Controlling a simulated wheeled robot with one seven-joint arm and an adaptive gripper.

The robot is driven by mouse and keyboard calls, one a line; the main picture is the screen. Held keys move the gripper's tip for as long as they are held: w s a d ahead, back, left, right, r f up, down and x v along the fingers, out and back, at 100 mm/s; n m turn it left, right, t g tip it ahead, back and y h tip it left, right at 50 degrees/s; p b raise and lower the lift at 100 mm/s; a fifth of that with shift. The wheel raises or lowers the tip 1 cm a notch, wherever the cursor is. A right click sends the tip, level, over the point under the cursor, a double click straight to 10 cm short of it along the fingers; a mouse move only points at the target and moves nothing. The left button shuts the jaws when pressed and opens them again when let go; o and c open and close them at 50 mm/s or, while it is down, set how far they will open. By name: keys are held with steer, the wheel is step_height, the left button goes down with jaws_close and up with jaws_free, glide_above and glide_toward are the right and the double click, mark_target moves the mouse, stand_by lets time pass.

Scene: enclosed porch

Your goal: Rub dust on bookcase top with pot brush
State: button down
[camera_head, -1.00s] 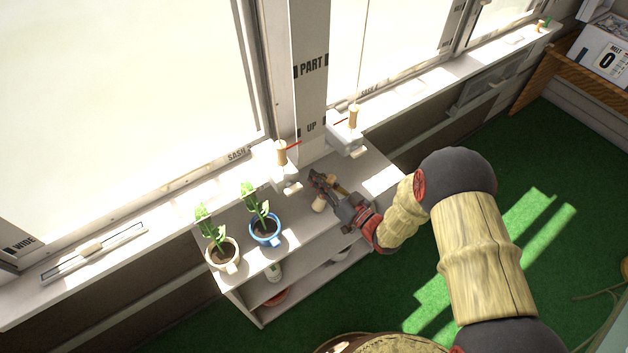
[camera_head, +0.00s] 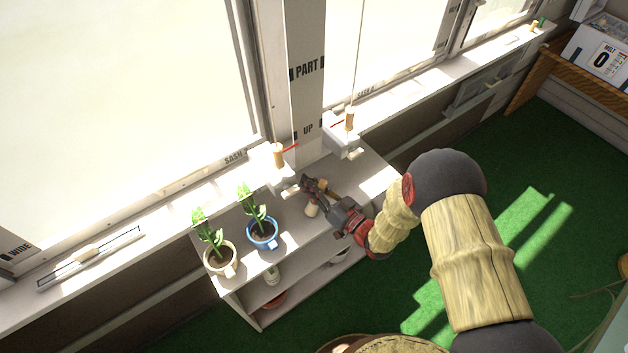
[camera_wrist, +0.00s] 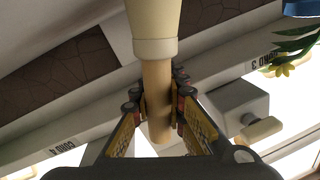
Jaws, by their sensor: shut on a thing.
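My gripper (camera_head: 314,188) is shut on the wooden handle of the pot brush (camera_head: 311,209). In the wrist view the tan handle of the brush (camera_wrist: 157,100) runs between the finger pads of my gripper (camera_wrist: 160,95) and widens into a pale cream part at the top edge. The brush's far end is out of the wrist view. In the head view the brush's pale end points down at the white bookcase top (camera_head: 372,172), right of the potted plants. I cannot tell whether it touches the surface. I cannot make out the dust.
A blue pot (camera_head: 262,236) and a cream pot (camera_head: 219,262), both with plants, stand on the bookcase top to the left. White blocks with wooden pegs (camera_head: 279,170) (camera_head: 344,140) stand at the back by the window post. The bookcase top's right end is bare.

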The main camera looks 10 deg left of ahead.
mark_target(302, 166)
steer(key=shift+r+p, duration=1.8)
steer(key=shift+r, duration=0.85)
steer(key=shift+d+f, duration=0.1)
